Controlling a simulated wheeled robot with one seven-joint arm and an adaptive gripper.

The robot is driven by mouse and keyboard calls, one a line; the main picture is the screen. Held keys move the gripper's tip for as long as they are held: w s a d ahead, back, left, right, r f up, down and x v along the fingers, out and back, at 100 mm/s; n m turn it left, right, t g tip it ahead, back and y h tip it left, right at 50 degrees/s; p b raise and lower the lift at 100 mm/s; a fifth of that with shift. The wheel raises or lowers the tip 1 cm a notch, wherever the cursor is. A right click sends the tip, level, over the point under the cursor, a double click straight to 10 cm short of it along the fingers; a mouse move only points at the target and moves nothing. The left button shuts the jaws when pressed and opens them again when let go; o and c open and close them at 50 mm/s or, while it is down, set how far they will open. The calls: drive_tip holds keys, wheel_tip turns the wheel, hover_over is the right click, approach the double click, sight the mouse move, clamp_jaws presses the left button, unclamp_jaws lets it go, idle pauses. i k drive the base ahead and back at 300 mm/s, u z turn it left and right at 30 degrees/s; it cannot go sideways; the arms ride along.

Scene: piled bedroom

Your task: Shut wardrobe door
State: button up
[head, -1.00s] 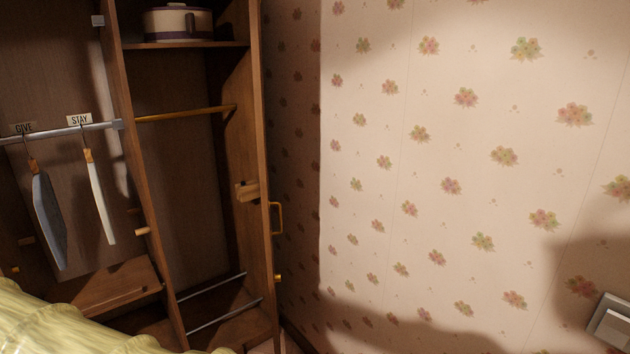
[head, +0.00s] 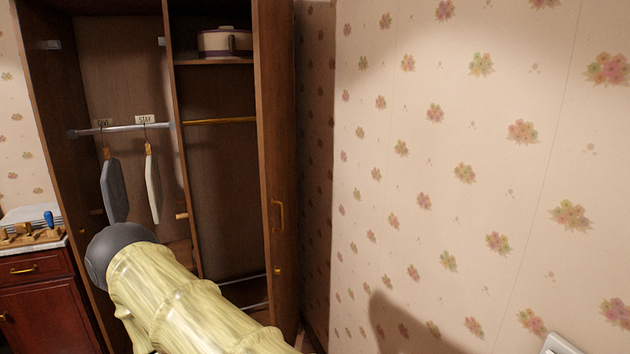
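The brown wooden wardrobe (head: 170,35) stands at the left and middle of the head view with its inside showing. Its door (head: 276,130) stands open on the right side, near the flowered wall, with a brass handle (head: 279,217) on it. My arm, in a pale yellow sleeve with a dark grey end, reaches up from the bottom in front of the wardrobe's lower left part. I see no gripper fingers, and no contact between my arm and the door shows.
Two hanging things, one grey (head: 114,190) and one white (head: 153,185), hang from the rail. A red-brown cabinet (head: 40,300) with small tools on top stands at the left. The flowered wall (head: 450,180) bounds the right.

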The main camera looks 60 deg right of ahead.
sight(273, 21)
drive_tip(key=z, duration=1.75)
drive_tip(key=k, duration=0.45)
drive_tip(key=u, duration=0.6)
drive_tip(key=i, duration=0.85)
drive_tip(key=z, duration=0.55)
